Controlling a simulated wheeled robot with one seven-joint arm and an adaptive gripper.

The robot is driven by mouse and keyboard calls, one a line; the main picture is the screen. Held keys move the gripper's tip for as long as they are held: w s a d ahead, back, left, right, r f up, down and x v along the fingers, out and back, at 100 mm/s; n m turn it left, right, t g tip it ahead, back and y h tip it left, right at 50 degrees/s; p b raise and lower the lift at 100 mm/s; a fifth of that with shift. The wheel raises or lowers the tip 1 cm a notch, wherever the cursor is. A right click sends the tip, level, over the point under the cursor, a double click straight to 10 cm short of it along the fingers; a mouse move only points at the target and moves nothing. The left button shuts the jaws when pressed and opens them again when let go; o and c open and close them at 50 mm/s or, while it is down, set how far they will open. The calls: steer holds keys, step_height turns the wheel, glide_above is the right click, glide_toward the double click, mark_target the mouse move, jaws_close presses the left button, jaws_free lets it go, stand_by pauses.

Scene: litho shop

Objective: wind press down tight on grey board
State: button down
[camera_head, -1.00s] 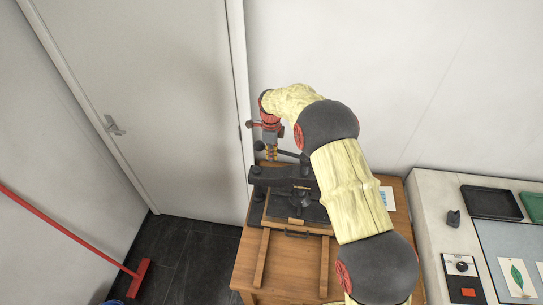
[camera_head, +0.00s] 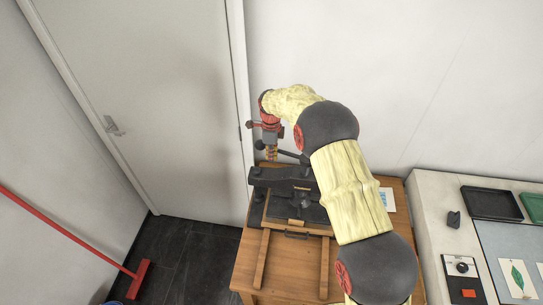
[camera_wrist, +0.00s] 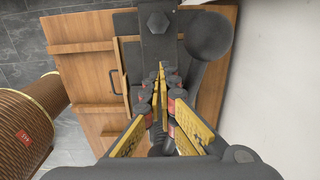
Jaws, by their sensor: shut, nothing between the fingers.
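The press (camera_head: 283,177) is a dark iron frame on a wooden table, with a bar handle on top. One dark ball end (camera_head: 259,145) of the handle shows just left of my gripper (camera_head: 271,156). In the wrist view a large ball (camera_wrist: 208,37) and its bar (camera_wrist: 194,78) lie right of my gripper (camera_wrist: 162,76). My yellow-padded fingers are shut and empty, pointing down beside the bar; I cannot tell if they touch it. The dark bed (camera_head: 310,212) lies under the frame. I cannot make out the grey board; my arm hides the press's right side.
The wooden table (camera_head: 284,264) has two rails in front of the press. A wall and door (camera_head: 150,100) stand close behind and left. A counter (camera_head: 424,205) with trays and a leaf print is at the right. A red broom (camera_head: 139,277) stands at the left.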

step_height(320, 180, up, 9)
steer(key=s+p, duration=0.2)
steer(key=p, duration=0.1)
steer(key=shift+s+a, duration=0.2)
steer(key=shift+a, duration=0.05)
stand_by(0.4)
stand_by(1.2)
